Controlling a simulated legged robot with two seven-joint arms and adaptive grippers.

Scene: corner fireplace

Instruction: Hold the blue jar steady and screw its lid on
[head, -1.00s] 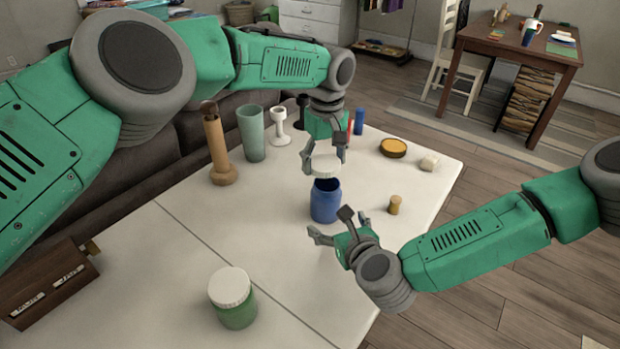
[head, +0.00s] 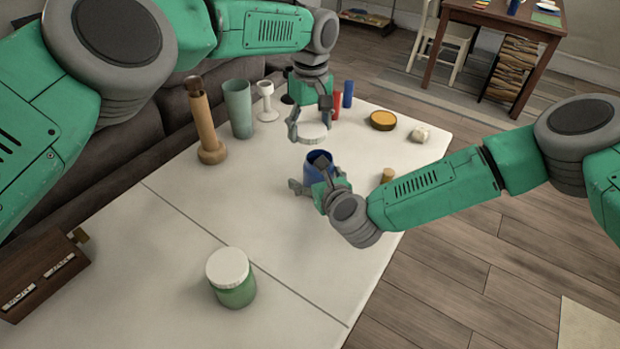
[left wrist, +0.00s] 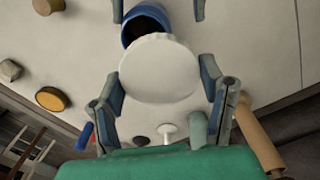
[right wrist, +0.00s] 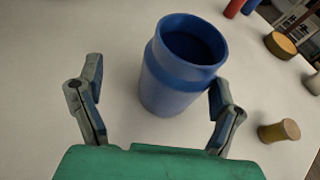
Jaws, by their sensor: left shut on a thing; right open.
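The blue jar (head: 318,160) stands upright and open on the white table; it also shows in the right wrist view (right wrist: 178,70). My left gripper (head: 309,134) is shut on the white lid (head: 312,131), which it holds above and behind the jar, apart from it. The lid fills the middle of the left wrist view (left wrist: 160,70), with the dark jar mouth partly showing past it. My right gripper (head: 315,185) is low at the near side of the jar. In the right wrist view its open fingers (right wrist: 158,100) are spread wide, with the jar ahead between them.
A green jar with a white lid (head: 232,280) stands at the near left. A wooden grinder (head: 203,125), teal cup (head: 238,110) and white goblet (head: 266,103) stand behind left. A small cork-coloured piece (head: 387,175) is right of the jar. The table's middle left is clear.

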